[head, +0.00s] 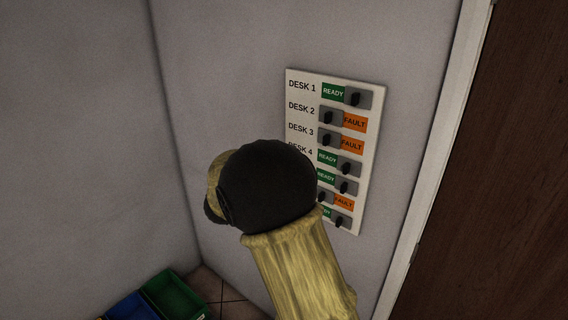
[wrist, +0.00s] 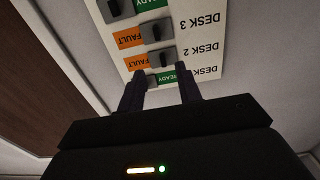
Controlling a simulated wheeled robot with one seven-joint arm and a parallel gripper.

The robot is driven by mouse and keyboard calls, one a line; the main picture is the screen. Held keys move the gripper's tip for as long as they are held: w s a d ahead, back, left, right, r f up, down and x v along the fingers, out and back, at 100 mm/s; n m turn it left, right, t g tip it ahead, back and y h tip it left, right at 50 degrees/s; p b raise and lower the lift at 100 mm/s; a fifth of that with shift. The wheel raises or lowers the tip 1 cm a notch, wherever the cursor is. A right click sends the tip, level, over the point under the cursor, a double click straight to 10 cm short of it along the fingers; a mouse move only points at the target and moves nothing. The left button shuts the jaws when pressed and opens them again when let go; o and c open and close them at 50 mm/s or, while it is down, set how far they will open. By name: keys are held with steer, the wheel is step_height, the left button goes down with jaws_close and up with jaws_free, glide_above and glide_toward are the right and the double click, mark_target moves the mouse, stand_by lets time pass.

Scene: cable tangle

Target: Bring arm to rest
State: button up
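My arm (head: 290,265) reaches up in front of a white wall panel (head: 375,120) in the head view; the gripper itself is hidden there. In the wrist view my gripper (wrist: 160,92) has its two dark fingers apart, with nothing seen held. The panel (wrist: 205,45) appears upside down beyond them, with the Desk 1 row nearest the fingertips. Whether the fingers touch the panel I cannot tell.
The panel's sliders show READY at Desk 1 (head: 333,92) and FAULT at Desk 2 (head: 355,123) and Desk 3; lower labels are partly covered. A brown door (head: 490,180) stands right. Green (head: 172,295) and blue (head: 132,307) bins sit low left.

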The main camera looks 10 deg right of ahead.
steer(key=shift+w, duration=0.1)
steer(key=s+a+f+n+y, duration=0.4)
steer(key=s+f+n+y, duration=0.35)
steer(key=f+y, duration=0.45)
steer(key=s+d+f+n+g+y, duration=0.1)
steer(key=s+f+g, duration=0.2)
steer(key=s, duration=0.6)
steer(key=s+d+f+n+g+y, duration=0.1)
steer(key=s+g, duration=0.4)
steer(key=s, duration=0.5)
step_height(320, 180, down, 2)
steer(key=shift+s+f+n+b, duration=0.1)
steer(key=shift+s+n+b, duration=0.1)
steer(key=shift+n+b, duration=0.2)
steer(key=shift+d, duration=0.1)
steer(key=shift+s, duration=0.1)
